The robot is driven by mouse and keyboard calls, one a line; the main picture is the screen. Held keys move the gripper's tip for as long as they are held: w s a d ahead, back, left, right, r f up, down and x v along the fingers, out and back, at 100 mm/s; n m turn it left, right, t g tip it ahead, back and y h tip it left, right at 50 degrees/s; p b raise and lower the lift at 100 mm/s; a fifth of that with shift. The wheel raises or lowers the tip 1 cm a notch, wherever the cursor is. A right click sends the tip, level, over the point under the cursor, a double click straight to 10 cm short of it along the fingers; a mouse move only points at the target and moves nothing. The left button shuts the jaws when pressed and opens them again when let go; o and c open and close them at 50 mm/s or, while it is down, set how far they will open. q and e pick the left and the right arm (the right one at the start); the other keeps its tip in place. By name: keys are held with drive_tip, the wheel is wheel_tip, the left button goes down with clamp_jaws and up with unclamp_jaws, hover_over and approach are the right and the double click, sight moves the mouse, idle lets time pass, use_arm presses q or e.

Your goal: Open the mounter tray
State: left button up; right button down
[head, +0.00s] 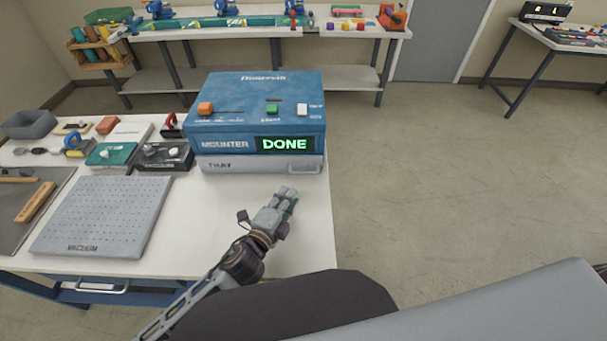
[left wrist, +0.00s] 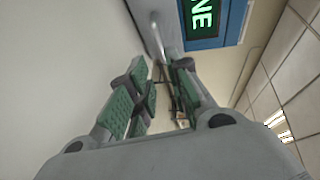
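The blue mounter (head: 225,135) stands on the white table with a green "DONE" display (head: 284,144), which also shows in part in the left wrist view (left wrist: 203,15). The grey mounter tray (head: 245,166), marked "TRAY", sits beneath the blue body, its front nearly flush. Its handle (head: 305,168) is at the right of the tray front; the left wrist view shows it just beyond my fingers (left wrist: 157,38). My left gripper (head: 288,195) is in front of the tray's right part, pointing at it. Its green-padded fingers (left wrist: 160,100) are apart with nothing held. My right gripper is not in view.
A perforated vacuum plate (head: 105,215) lies on the table to the left. A green box (head: 112,154) and a black box (head: 165,156) stand beside the mounter. The table surface (head: 215,215) before the tray is mostly bare. Open floor (head: 450,180) lies to the right.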

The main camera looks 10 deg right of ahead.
sight(304, 173)
use_arm(q)
drive_tip(key=x, duration=0.7)
drive_tip(key=shift+d+r, duration=0.1)
drive_tip(key=shift+x, duration=2.3)
drive_tip(key=shift+w+d, duration=0.1)
drive_tip(key=shift+w, duration=0.05)
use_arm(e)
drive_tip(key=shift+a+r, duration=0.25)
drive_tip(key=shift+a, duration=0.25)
use_arm(q)
clamp_jaws()
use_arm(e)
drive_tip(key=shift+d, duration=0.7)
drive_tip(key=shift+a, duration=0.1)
